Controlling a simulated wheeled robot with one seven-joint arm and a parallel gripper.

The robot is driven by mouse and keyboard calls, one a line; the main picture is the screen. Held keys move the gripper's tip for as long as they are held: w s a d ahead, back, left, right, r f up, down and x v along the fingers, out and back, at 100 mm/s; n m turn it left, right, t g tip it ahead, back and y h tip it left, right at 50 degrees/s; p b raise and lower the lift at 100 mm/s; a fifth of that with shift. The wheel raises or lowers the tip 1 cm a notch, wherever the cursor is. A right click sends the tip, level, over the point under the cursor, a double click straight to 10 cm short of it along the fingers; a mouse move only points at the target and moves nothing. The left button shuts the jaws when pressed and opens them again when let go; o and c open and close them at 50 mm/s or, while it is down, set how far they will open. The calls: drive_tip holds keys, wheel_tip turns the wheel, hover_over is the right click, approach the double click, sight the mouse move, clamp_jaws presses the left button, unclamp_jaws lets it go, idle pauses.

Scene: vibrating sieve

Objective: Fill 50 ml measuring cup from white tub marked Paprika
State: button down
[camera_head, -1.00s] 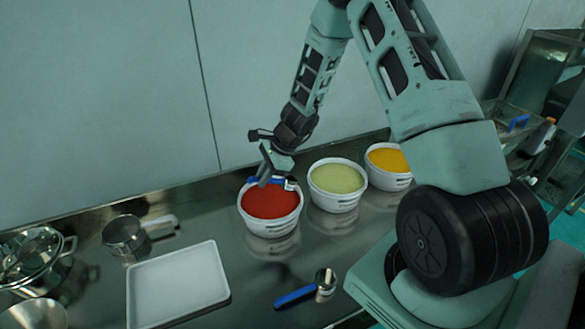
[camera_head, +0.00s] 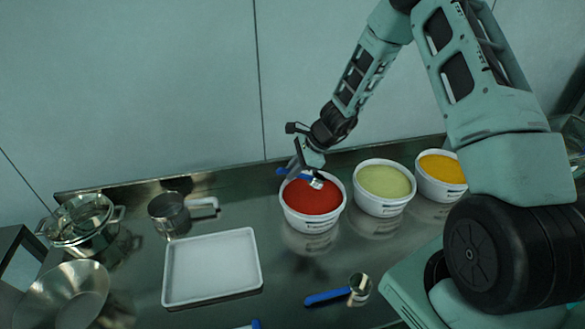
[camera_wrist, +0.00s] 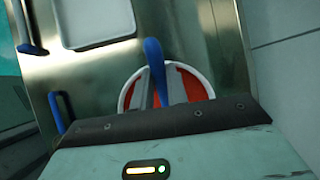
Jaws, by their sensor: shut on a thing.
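A white tub (camera_head: 312,224) full of red powder stands on the steel counter. Its label is too small to read. My gripper (camera_head: 303,168) is over the tub's back part, shut on the blue handle (camera_head: 291,175) of a small metal measuring cup (camera_head: 316,184). The cup is at the powder near the tub's back rim; I cannot tell whether it touches the powder or holds any. In the wrist view the blue handle (camera_wrist: 155,72) crosses in front of the tub (camera_wrist: 126,93), and the cup's bowl is hidden.
Tubs of pale green (camera_head: 384,206) and orange powder (camera_head: 441,190) stand to the right. Another blue-handled cup (camera_head: 358,287) lies in front. A wall rises behind.

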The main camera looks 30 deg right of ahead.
drive_tip(key=shift+d+f+b, duration=0.1)
drive_tip(key=shift+f+b, duration=0.85)
drive_tip(key=shift+f, duration=0.6)
drive_tip(key=d+f+b, duration=0.3)
drive_tip(key=f, duration=0.2)
drive_tip(key=shift+s+d+f+b, duration=0.2)
drive_tip(key=shift+s+f+b, duration=0.1)
drive_tip(key=shift+s+f, duration=0.1)
